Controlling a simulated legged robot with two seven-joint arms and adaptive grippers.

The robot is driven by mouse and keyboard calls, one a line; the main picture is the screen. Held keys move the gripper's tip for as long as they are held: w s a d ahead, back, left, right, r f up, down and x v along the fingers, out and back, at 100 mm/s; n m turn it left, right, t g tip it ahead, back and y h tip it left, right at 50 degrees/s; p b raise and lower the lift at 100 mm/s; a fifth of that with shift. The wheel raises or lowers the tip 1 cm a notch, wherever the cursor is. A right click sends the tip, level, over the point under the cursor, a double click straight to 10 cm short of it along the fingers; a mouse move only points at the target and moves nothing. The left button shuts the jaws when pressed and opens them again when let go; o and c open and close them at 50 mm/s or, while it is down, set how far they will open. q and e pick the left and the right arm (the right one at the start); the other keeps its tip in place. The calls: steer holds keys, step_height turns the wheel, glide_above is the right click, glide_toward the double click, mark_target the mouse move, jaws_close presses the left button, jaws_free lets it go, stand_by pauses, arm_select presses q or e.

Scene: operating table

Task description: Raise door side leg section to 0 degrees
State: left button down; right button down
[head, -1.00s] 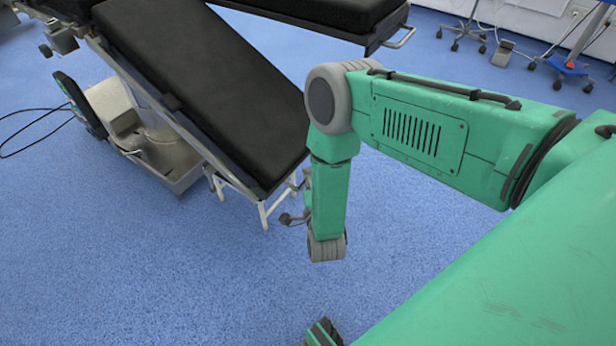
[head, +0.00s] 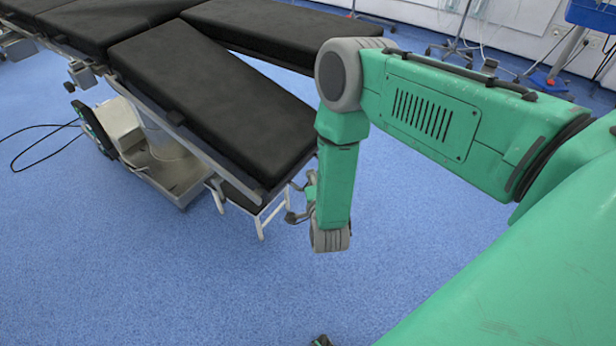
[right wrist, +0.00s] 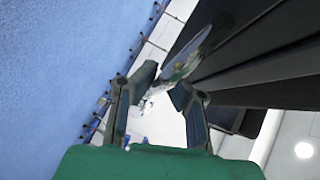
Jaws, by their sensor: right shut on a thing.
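The near leg section (head: 215,105) is a long black pad on a metal rail. In the head view it slopes down to the right from the table, below the other leg section (head: 275,30), which looks nearly level. My right arm reaches down at the near section's lower right corner. My right gripper (head: 297,207) is mostly hidden behind my forearm there. In the right wrist view my right gripper (right wrist: 162,88) has its two fingers closed on part of the section's end; the exact part held is blurred. The dark sections fill that view's upper right. My left gripper is not seen.
The table's base (head: 165,170) stands on the blue floor at left, with a black cable beside it. A white-legged frame (head: 262,218) hangs under the near section's end. Wheeled stands (head: 455,48) are at the back right.

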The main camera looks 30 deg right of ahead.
steer(key=s+r+n+g+p, duration=0.1)
steer(key=r+p, duration=0.6)
steer(key=r, duration=0.2)
steer(key=s+d+r+g+p, duration=0.1)
steer(key=s+r+p, duration=0.1)
steer(key=r+p, duration=0.6)
steer(key=shift+d+r+n, duration=0.25)
steer(key=shift+r+n, duration=0.15)
steer(key=shift+r, duration=0.15)
steer(key=shift+s, duration=0.1)
steer(key=c, duration=1.6)
jaws_free()
steer(key=shift+f, duration=0.1)
steer(key=shift+s, duration=0.1)
steer(key=v, duration=1.1)
steer(key=shift+s+a+r, duration=0.25)
steer(key=shift+a, duration=0.05)
